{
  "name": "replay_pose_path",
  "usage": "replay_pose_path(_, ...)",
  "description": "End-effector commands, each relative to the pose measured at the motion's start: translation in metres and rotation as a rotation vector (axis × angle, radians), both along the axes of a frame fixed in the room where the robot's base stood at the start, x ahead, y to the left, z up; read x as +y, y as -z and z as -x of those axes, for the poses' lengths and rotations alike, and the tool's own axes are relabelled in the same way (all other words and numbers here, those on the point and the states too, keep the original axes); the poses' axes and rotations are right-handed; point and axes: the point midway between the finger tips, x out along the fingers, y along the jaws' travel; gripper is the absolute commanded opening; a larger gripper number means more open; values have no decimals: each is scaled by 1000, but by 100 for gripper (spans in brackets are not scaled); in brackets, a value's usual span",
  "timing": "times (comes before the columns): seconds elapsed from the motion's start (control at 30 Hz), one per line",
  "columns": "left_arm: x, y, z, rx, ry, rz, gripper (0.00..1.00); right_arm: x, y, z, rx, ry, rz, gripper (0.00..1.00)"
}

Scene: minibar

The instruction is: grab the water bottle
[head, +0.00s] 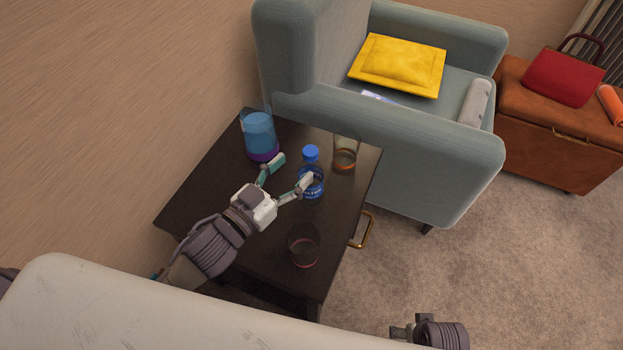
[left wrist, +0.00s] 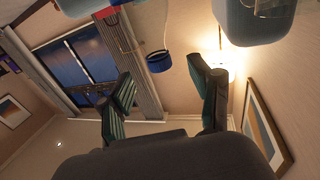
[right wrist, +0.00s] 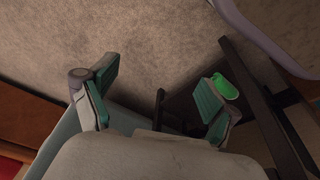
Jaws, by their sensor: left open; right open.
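The water bottle (head: 311,155), clear with a blue cap and blue label, stands upright on the dark side table (head: 210,200). My left gripper (head: 290,172) is open beside it, fingers pointing toward the bottle. In the head view one finger overlaps the bottle's body; I cannot tell whether they touch. In the left wrist view a blue cap (left wrist: 158,61) shows beyond and between the open fingers (left wrist: 165,95). My right gripper (right wrist: 155,95) is open and empty, away from the table; only part of it shows at the head view's bottom edge.
A blue pitcher with a purple base (head: 259,132) stands left of the bottle, close to the left gripper. One glass (head: 345,155) is behind right, another (head: 303,245) nearer the front. A grey-green armchair (head: 430,165) borders the table's right side.

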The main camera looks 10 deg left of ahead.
Motion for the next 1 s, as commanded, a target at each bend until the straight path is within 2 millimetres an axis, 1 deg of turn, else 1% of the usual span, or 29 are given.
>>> replay_pose_path(0.03, -3, 0, -7, -2, 1, 0, 63, 0, -1, 0, -1, 0, 0, 87)
replay_pose_path(0.27, -11, -1, -21, -2, 0, -1, 63, 0, -3, -1, -3, 0, -1, 87)
replay_pose_path(0.4, -21, -4, -40, -4, 0, -1, 63, 1, -5, -1, -1, 0, -1, 87)
replay_pose_path(0.53, -29, -3, -55, -1, 0, -2, 63, 1, -9, -1, -2, 1, -2, 87)
replay_pose_path(0.63, -32, -3, -60, 0, 0, -2, 63, 2, -14, -4, -11, 0, -3, 87)
replay_pose_path(0.83, -32, -3, -60, 2, 0, -2, 63, 1, -16, -5, -11, 2, -2, 87)
replay_pose_path(0.87, -32, -3, -60, 3, 0, -1, 62, 1, -16, -5, -11, 2, -2, 87)
replay_pose_path(1.0, -32, -3, -60, 2, 0, -1, 38, 1, -15, -4, -10, 2, -2, 87)
